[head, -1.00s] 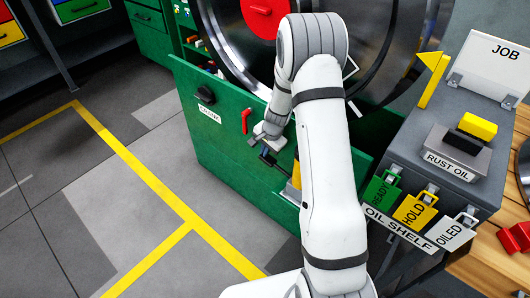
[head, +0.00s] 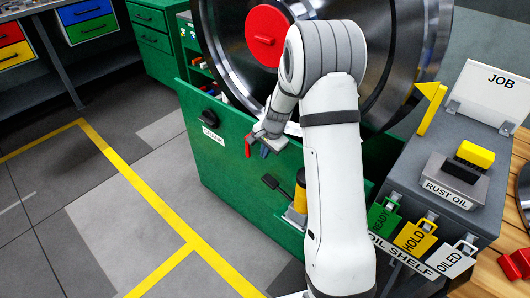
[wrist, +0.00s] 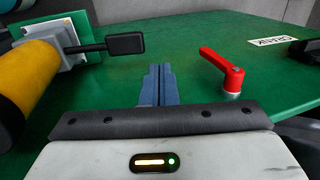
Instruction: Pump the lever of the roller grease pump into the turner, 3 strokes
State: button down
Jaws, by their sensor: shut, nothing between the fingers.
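The grease pump (head: 299,197) is a yellow cylinder on a pale bracket on the front of the green turner cabinet (head: 225,165). Its black lever (head: 271,182) sticks out to the left, ending in a flat paddle. In the wrist view the pump body (wrist: 28,82) is at the left and the lever paddle (wrist: 125,44) reaches toward the middle. My gripper (head: 265,150) is above the lever in the head view, apart from it. In the wrist view its blue fingers (wrist: 156,85) are together and empty, to the right of the paddle. My arm hides part of the cabinet.
A red clamp handle (wrist: 222,70) is on the cabinet right of my fingers in the wrist view. A large steel wheel (head: 385,50) stands above the cabinet. The oil shelf (head: 455,190) with hanging tags is at the right. The floor at left is clear.

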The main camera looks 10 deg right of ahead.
jog(key=s+a+r+n, duration=0.2)
jog(key=s+r+n, duration=0.3)
jog(key=s+r, duration=0.8)
jog(key=s+r+n, duration=0.2)
jog(key=s+n, duration=0.1)
jog(key=s, duration=0.6)
jog(key=s+r+n+h, duration=0.1)
jog(key=s+r+n, duration=0.1)
jog(key=s, duration=0.6)
jog(key=shift+s+d+r+n+h, duration=0.3)
jog(key=shift+s+d+r+n, duration=0.1)
jog(key=shift+r, duration=0.1)
jog(key=shift+a, duration=0.1)
